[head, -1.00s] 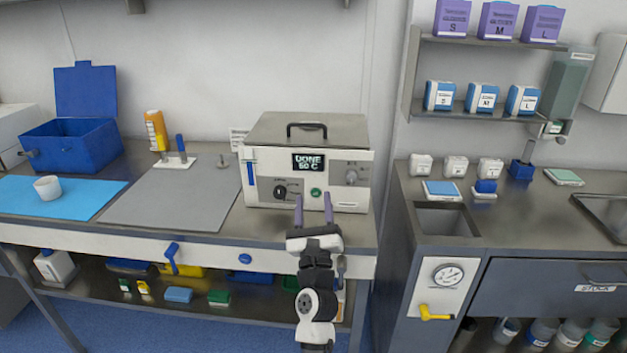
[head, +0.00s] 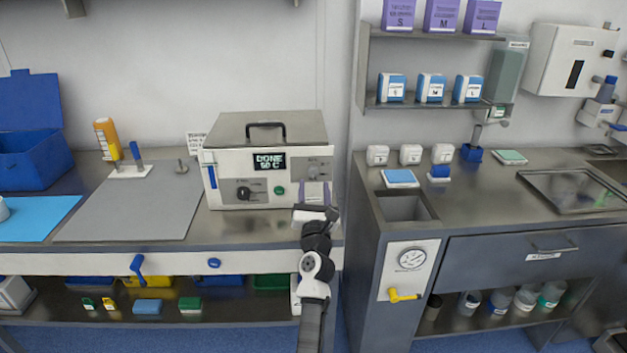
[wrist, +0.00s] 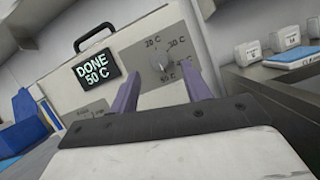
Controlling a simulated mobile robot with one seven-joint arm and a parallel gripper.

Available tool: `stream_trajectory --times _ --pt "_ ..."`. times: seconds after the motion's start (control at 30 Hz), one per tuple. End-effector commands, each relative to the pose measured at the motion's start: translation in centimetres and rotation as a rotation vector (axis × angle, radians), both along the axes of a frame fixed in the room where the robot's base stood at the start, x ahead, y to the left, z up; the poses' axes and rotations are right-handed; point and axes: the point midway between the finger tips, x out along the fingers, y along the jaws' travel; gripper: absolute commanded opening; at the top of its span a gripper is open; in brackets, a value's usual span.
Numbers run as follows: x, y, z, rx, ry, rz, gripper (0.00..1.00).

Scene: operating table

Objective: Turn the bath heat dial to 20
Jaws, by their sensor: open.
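The bath (head: 232,188) is a white box with a steel lid and a black handle; its display (head: 270,161) reads DONE 50 C, as it also does in the wrist view (wrist: 96,69). I see no contact. In the head view my gripper (head: 314,190) is before the bath's right front, partly covering that panel.
A black knob (head: 243,193) and a green button (head: 279,190) are on the bath's front, left of the panel. A grey mat (head: 135,205) lies to the left. The sink counter (head: 480,205) stands to the right, past a gap.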

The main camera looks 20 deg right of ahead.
Motion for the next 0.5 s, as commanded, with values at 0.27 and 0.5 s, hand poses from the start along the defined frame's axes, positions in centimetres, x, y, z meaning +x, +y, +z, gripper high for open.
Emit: stream_trajectory --times 0.27,0.5 --pt "2.7 -0.9 1.2 -0.001 -0.001 -0.001 0.48" --pt "3.0 -0.9 1.3 -0.001 0.000 0.000 0.48"
